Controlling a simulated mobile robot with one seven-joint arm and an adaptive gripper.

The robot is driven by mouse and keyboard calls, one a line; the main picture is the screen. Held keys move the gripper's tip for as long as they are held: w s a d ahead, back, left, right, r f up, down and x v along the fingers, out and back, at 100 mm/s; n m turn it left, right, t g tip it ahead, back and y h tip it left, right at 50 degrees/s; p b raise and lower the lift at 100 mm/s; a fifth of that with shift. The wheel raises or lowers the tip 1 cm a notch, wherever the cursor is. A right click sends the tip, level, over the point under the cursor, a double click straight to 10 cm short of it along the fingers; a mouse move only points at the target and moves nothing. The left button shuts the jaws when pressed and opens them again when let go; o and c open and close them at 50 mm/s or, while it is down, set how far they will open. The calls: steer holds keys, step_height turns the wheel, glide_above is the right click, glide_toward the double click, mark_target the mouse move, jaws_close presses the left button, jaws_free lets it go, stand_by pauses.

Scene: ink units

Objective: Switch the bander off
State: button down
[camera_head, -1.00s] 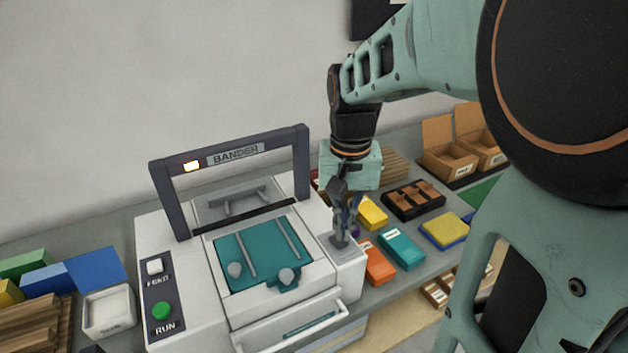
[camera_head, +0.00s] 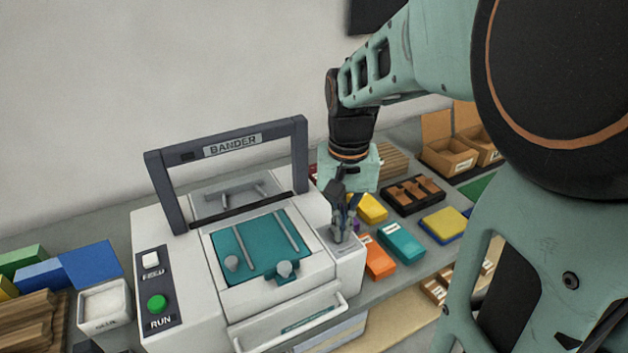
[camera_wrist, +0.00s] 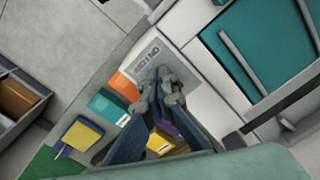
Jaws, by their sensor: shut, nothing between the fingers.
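The bander (camera_head: 185,272) is a white machine with a dark arch bearing its name plate (camera_head: 233,143). The indicator lamp (camera_head: 187,157) at the arch's left end is dark. My gripper (camera_head: 341,236) is shut and empty, pointing down at the machine's right-hand top corner. In the wrist view my gripper (camera_wrist: 163,90) has its fingertips over a grey label plate (camera_wrist: 157,62) with small lettering, on that corner. The fingers hide most of the switch there, so its position and any contact cannot be told.
A FEED button (camera_head: 151,259) and a green RUN button (camera_head: 157,304) sit on the machine's left panel. An orange box (camera_head: 379,257) and a teal box (camera_head: 401,244) lie close to the right of the machine. A white bin (camera_head: 104,307) stands at left.

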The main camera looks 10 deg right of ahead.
step_height(320, 180, up, 7)
steer(key=p, duration=0.5)
steer(key=shift+p, duration=0.35)
steer(key=shift+f, duration=0.15)
steer(key=c, duration=2.7)
jaws_free()
steer(key=shift+c, duration=0.2)
